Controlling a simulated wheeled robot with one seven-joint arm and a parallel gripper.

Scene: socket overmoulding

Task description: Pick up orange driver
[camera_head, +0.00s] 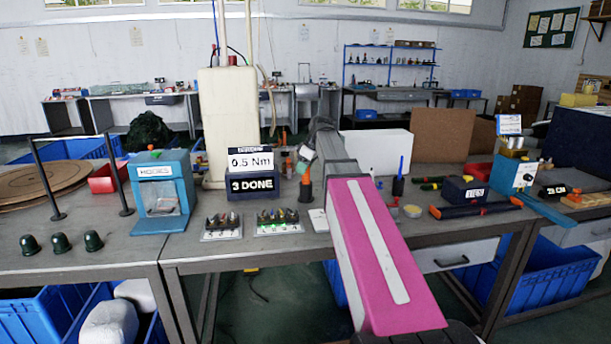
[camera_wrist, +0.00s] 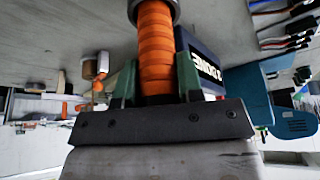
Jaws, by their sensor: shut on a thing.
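The orange driver (camera_wrist: 156,50) stands between the two green fingers of my gripper (camera_wrist: 157,76) in the wrist view. The fingers close on its ribbed orange handle from both sides. Its far end runs into a grey ring at the top edge of that view; I cannot tell whether it still rests in it. In the head view the orange handle (camera_head: 305,177) shows just right of the "3 DONE" sign, above a small dark base. My gripper there is small and partly hidden by my arm.
The "3 DONE" box (camera_head: 248,186) with the "0.5 Nm" sign stands close to the left of the driver. Two small trays of parts (camera_head: 278,222) lie in front. A blue press (camera_head: 162,190) stands further left. A white panel (camera_head: 376,152) stands behind on the right.

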